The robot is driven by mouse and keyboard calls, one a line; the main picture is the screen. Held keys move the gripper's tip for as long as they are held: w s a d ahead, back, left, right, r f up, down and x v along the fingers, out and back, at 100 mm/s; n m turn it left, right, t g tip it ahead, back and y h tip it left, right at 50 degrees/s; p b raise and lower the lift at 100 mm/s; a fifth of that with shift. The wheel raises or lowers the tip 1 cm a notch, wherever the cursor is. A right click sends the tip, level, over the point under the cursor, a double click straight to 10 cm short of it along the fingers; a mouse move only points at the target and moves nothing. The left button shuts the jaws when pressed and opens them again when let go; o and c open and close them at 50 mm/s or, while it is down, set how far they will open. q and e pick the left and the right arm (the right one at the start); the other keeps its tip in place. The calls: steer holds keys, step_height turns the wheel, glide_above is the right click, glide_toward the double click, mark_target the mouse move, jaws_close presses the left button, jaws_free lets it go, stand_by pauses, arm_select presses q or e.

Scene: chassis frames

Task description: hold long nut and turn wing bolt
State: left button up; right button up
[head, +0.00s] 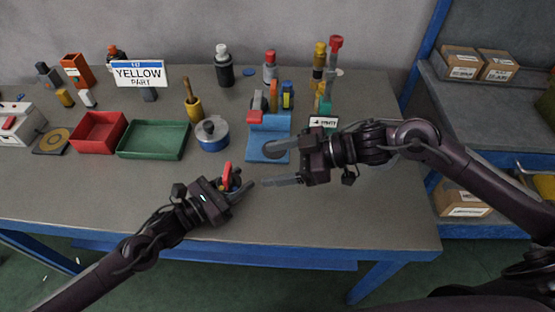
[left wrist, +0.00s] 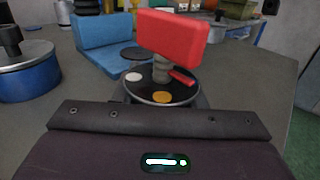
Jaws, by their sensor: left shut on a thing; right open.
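The wing bolt (head: 227,174) shows a red head near the table's front. In the left wrist view its red block-like head (left wrist: 172,36) stands tilted on a short grey stem. Below the stem is a dark round piece (left wrist: 148,93) with white, orange and red marks; I take it for the long nut's top, the rest being hidden. My left gripper (head: 240,181) is shut on this piece; its fingers are mostly hidden in the left wrist view. My right gripper (head: 269,165) is open and empty, its fingers pointing left, just right of the wing bolt and apart from it.
A blue fixture (head: 268,150) stands behind the grippers. A blue round tin (head: 212,143), green tray (head: 152,153) and red bin (head: 98,143) stand to the left. Bottles and tools line the back. The table's front right is clear. A shelf (head: 485,115) is at right.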

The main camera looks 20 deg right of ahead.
arm_select(q)
steer(key=o, duration=1.2)
steer(key=shift+o, duration=0.2)
